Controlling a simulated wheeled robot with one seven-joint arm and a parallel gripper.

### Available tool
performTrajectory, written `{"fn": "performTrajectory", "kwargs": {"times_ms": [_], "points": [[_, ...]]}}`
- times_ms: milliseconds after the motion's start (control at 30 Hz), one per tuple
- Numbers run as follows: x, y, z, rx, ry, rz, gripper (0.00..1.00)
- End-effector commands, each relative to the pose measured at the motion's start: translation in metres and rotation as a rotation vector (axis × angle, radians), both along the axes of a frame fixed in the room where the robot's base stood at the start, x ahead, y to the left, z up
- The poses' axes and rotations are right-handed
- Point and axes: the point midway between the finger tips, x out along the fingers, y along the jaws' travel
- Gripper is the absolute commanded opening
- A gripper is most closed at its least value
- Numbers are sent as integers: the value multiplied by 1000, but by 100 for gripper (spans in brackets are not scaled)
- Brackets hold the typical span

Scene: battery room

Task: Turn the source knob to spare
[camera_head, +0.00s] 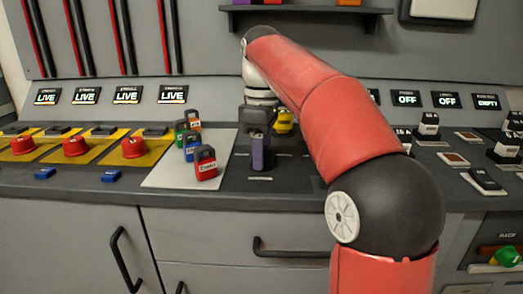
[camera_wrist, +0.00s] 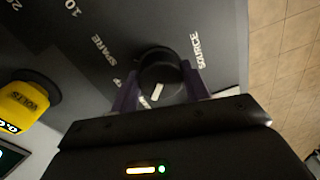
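The source knob (camera_wrist: 160,69) is a round black knob on a dark panel, seen in the wrist view. A short white mark (camera_wrist: 157,91) shows on its near side. Another label beside the left finger is partly hidden. My gripper (camera_wrist: 160,75) has its purple fingers on either side of the knob, with no clear gap between them and it. In the head view my gripper (camera_head: 260,150) reaches down to the dark panel and hides the knob.
A yellow meter marked VOLTS (camera_wrist: 25,105) stands left of the knob; it also shows behind my gripper (camera_head: 283,122). Coloured padlocks (camera_head: 205,163) stand on a light plate to the left. Red buttons (camera_head: 75,147) are farther left. Small black-and-white blocks (camera_head: 429,123) are at right.

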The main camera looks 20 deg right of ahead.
Motion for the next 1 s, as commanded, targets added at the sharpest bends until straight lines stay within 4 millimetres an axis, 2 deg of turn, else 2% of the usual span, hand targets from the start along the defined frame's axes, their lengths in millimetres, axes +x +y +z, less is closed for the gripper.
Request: {"fn": "performTrajectory", "kwargs": {"times_ms": [67, 467, 1000], "points": [[0, 0, 0, 0, -1, 0, 23], [0, 1, 1, -1, -2, -76, 23], [0, 1, 1, 0, -3, -535, 23]]}}
